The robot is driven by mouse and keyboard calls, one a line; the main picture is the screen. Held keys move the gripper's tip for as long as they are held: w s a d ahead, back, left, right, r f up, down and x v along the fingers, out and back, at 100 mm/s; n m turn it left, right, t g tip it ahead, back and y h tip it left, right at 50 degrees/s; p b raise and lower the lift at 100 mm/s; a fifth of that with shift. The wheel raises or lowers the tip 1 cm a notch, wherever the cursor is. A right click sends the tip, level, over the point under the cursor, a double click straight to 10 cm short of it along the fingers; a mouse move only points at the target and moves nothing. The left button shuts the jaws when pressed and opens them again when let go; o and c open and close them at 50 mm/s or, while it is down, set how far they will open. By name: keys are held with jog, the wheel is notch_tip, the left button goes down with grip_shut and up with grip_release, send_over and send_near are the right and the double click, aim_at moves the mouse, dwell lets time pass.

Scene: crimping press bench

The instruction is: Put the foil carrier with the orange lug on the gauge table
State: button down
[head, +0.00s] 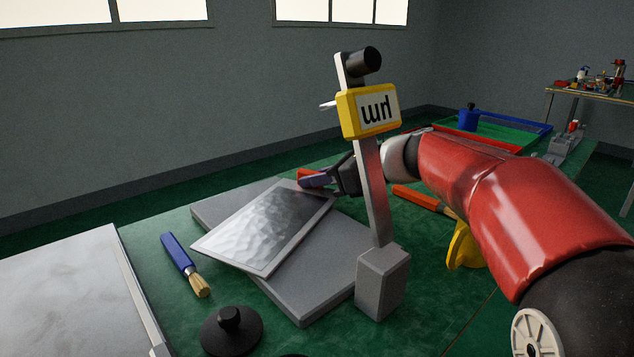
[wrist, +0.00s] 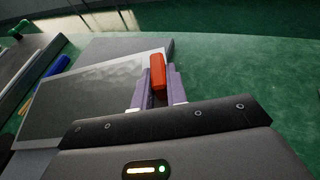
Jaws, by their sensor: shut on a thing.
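The foil carrier (head: 265,225) is a flat grey panel with a crinkled foil face and a pale frame. It also shows in the wrist view (wrist: 85,95). Its orange lug (wrist: 158,75) sits between the purple fingers of my gripper (wrist: 155,90), which is shut on it. In the head view my gripper (head: 318,180) is at the carrier's far right corner. The gauge table (head: 305,300) is a grey slab with a post bearing a yellow "µm" gauge (head: 369,110). The carrier overlaps the slab and overhangs its left edge; I cannot tell whether they touch.
A blue-handled brush (head: 180,256) and a black knobbed disc (head: 231,330) lie on the green bench left of the slab. A grey plate (head: 60,290) is further left. An orange-handled tool (head: 418,199) and a yellow object (head: 463,247) are near my arm. A blue-rimmed tray (head: 495,128) stands behind.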

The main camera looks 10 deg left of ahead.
jog(key=shift+f, duration=0.15)
jog(key=c, duration=1.4)
grip_release()
jog(key=shift+d+r, duration=0.25)
jog(key=shift+r, duration=0.05)
jog(key=v, duration=0.7)
jog(key=shift+s+f+p, duration=0.1)
jog(key=shift+p, duration=0.25)
